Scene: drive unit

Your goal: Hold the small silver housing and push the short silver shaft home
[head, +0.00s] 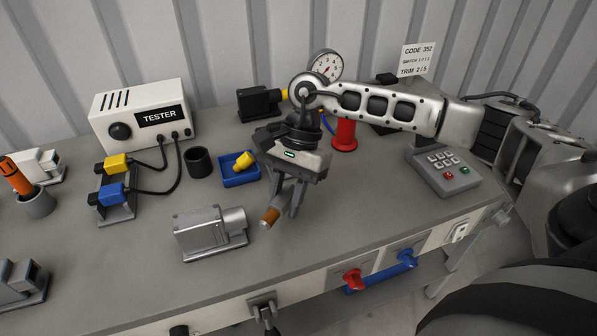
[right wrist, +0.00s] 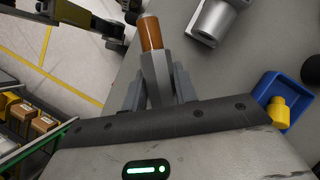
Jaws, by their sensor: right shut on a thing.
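A silver housing (head: 205,236), a block on a flat base, sits on the bench front left of my right gripper. A short silver cylinder (head: 234,221) joins its right side; I cannot tell how far it is seated. Part of the housing (right wrist: 208,20) also shows at the top of the right wrist view. My right gripper (head: 283,200) points down and is shut on a brown cylinder (head: 270,216) with a pale tip. The cylinder (right wrist: 151,33) sticks out beyond the fingers in the right wrist view, apart from the housing. I cannot make out my left gripper.
A blue tray (head: 230,182) with a yellow part (head: 244,160) and a black cup (head: 198,162) stand behind the housing. A tester (head: 145,115), a red cylinder (head: 345,135) and a keypad (head: 445,173) stand farther off. Bench between housing and keypad is mostly clear.

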